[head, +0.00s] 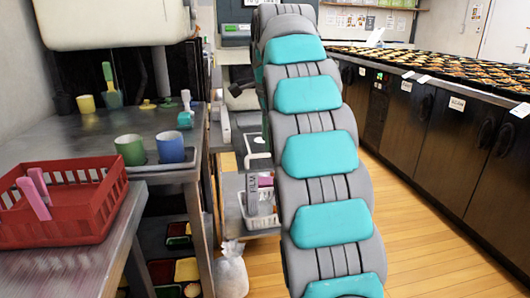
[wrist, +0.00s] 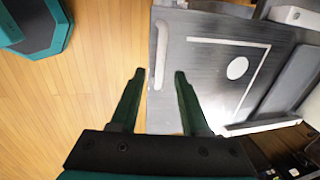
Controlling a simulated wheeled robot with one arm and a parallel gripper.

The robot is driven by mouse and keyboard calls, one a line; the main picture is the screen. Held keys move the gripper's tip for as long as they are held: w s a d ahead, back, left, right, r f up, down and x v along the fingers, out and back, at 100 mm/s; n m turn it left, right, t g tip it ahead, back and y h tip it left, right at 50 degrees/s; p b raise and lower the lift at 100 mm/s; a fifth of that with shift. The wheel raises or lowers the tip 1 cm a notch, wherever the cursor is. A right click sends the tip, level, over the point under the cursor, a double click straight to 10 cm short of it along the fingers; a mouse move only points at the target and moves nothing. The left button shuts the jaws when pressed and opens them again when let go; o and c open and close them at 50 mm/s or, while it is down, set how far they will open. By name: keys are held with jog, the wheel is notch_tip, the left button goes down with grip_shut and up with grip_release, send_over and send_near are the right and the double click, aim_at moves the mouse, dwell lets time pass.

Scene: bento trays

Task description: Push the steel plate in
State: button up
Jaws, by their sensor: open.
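In the wrist view, what looks like the steel plate (wrist: 205,85) is a flat grey metal sheet with a pale outline and a white round mark. A long pale slot or handle runs along its left edge. The left finger shows over the wooden floor, the right one over the plate's left part. I cannot tell whether they touch it. In the head view, my arm hides the gripper and most of the plate area.
A white bag (head: 231,272) stands on the floor. Dark cabinets (head: 430,120) with food trays line the right. Wooden floor (head: 415,235) is clear between.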

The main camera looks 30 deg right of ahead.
aim_at(266, 155)
jog(key=shift+w+d+f, duration=0.1)
jog(key=shift+w+f, duration=0.1)
jog(key=shift+f, duration=0.75)
jog(key=shift+w+f, duration=0.15)
jog(key=shift+f, duration=0.8)
grip_shut()
